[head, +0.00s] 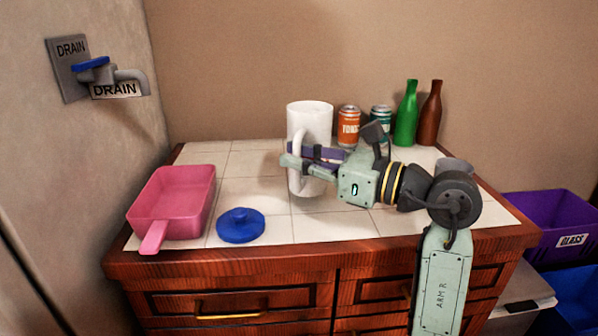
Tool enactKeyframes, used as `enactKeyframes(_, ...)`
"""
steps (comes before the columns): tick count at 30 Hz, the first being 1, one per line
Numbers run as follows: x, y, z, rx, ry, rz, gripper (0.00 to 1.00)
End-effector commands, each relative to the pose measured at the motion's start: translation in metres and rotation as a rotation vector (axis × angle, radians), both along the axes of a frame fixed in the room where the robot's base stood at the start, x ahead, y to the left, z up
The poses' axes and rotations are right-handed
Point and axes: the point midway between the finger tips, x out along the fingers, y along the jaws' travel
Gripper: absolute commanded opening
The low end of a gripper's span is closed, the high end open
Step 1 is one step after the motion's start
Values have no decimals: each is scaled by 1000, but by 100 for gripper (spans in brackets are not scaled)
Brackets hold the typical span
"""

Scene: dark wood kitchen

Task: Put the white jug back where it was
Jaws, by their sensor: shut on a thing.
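The white jug (309,118) is upright over the middle of the tiled counter (245,158) in the head view. Its handle is on the near side. My gripper (296,160) reaches in from the right and is shut on the jug's handle. The fingers hide part of the handle and the jug's side. I cannot tell whether the jug's base touches the tiles.
A pink pan (173,199) and a blue lid (240,225) lie at left. An orange can (348,126), teal can (381,121), green bottle (406,115) and brown bottle (430,115) stand behind right. A drain tap (125,78) is on the left wall. Purple bin (540,215) right.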

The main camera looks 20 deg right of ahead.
Motion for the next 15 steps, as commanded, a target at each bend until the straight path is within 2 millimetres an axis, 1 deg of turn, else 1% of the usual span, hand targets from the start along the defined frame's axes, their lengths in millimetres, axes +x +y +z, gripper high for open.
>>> enactKeyframes(3,0,0,-15,5,2,0,0)
enactKeyframes(6,0,0,-26,4,1,0,0)
enactKeyframes(9,-1,0,-31,2,1,0,0)
enactKeyframes(15,-1,0,-31,1,1,0,0)
